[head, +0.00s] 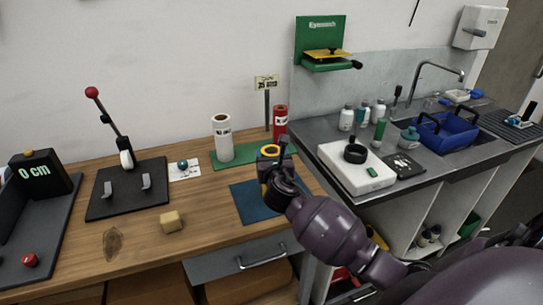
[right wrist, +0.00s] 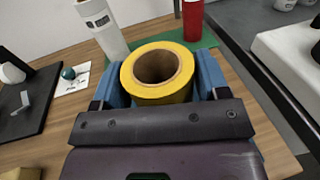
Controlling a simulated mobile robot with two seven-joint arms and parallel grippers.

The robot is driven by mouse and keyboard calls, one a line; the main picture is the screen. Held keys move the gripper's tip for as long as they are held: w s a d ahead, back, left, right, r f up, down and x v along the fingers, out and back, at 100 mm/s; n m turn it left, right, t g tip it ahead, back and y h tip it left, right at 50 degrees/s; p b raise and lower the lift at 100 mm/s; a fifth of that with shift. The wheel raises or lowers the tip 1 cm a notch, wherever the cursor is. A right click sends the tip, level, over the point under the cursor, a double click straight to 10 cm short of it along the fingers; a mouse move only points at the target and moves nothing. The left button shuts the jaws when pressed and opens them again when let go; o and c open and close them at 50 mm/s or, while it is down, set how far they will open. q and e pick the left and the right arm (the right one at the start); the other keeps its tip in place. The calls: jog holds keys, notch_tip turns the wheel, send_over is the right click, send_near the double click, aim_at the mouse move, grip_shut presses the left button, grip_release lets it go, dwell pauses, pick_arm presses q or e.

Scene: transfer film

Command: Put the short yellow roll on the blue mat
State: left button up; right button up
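The short yellow roll (head: 269,150) stands upright, with its brown core opening facing up in the right wrist view (right wrist: 146,93). My right gripper (head: 272,165) has its blue fingers on both sides of the roll and looks shut on it. The blue mat (head: 248,207) lies flat on the wooden bench, below and in front of the roll in the head view. My gripper and arm cover part of the mat. The roll's base is hidden, so I cannot tell its height above the bench. My left gripper is not in view.
A tall white roll (head: 222,138) and a red roll (head: 280,122) stand on a green mat (head: 238,160) behind. A yellow block (head: 172,222) and a lever press (head: 126,185) are to the left. The visible blue mat surface is bare.

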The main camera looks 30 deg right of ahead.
jog(key=o, duration=0.3)
jog(key=shift+o, duration=0.2)
jog(key=f+v, duration=0.1)
jog(key=v, duration=1.1)
jog(key=s+a+f+m+g+y, duration=0.2)
jog(key=s+f+m, duration=0.7)
jog(key=m, duration=0.6)
jog(key=s+a+f+m+g+y, duration=0.1)
jog(key=s+a+f+m+y, duration=0.2)
jog(key=s+f+m, duration=0.6)
jog(key=shift+s+f+m+g+y, duration=0.35)
jog(key=shift+f+m+y, duration=1)
jog(key=shift+m, duration=1.65)
jog(key=shift+w+a+f, duration=0.1)
